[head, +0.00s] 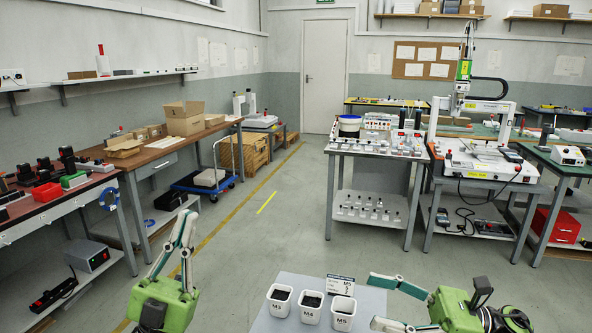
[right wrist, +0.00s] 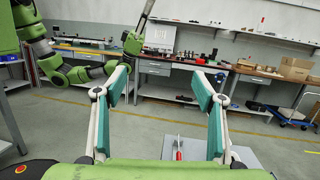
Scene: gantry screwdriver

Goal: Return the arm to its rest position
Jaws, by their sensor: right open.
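My left gripper (head: 186,214) is raised at the lower left of the head view, fingers pointing up and away over the floor. Its fingers overlap, so the gap is unclear; nothing shows between them. My right gripper (head: 378,300) is at the lower right, just right of the labelled bins, fingers pointing left. In the right wrist view its fingers (right wrist: 161,82) are wide apart with nothing between them. The gantry screwdriver (head: 463,75) stands upright on its white machine at the back right, apart from both grippers.
White bins marked M3 (head: 280,300), M4 (head: 311,307) and M5 (head: 342,314) stand on a grey surface (head: 290,281) close to my right gripper. Workbenches (head: 165,150) line the left wall. A parts table (head: 372,153) stands ahead. The middle floor is clear.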

